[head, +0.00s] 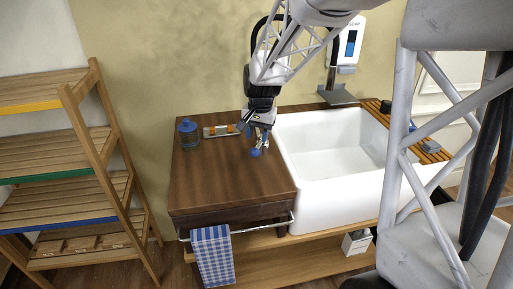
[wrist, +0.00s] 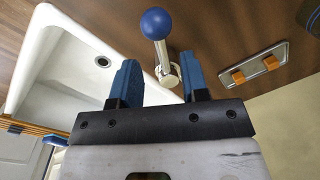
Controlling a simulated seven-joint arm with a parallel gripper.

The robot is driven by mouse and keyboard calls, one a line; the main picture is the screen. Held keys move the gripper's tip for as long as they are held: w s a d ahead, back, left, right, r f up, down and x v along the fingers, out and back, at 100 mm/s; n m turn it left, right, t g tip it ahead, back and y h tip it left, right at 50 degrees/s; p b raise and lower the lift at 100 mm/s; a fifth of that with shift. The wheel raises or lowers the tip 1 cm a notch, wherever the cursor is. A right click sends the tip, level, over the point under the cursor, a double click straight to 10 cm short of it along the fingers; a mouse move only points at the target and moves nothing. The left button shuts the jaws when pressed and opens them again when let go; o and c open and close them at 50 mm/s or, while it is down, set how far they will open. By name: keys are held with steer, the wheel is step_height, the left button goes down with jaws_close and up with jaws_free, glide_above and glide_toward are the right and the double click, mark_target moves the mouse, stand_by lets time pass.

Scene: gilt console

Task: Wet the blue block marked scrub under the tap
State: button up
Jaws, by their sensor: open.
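My gripper (head: 258,128) is open and empty over the wooden counter, left of the white sink (head: 288,160). In the wrist view, its two blue fingers (wrist: 159,62) point toward an upright metal stem with a blue ball (wrist: 157,23) on top. The ball also shows in the head view (head: 255,152). I cannot tell whether the fingers touch the stem. A small grey-blue block (head: 431,146) lies on the slatted wood at the sink's right side. A bluer small thing (head: 412,127) lies behind it, partly hidden. I cannot read a scrub mark on either.
A metal plate with two orange pieces (wrist: 261,64) lies on the counter beside a blue-lidded jar (head: 188,133). A checked towel (head: 212,257) hangs on the front rail. The front of the counter (head: 225,185) is clear.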

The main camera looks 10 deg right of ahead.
mark_target(257, 147)
steer(key=shift+a+f, duration=0.15)
steer(key=shift+f, duration=2.6)
jaws_close()
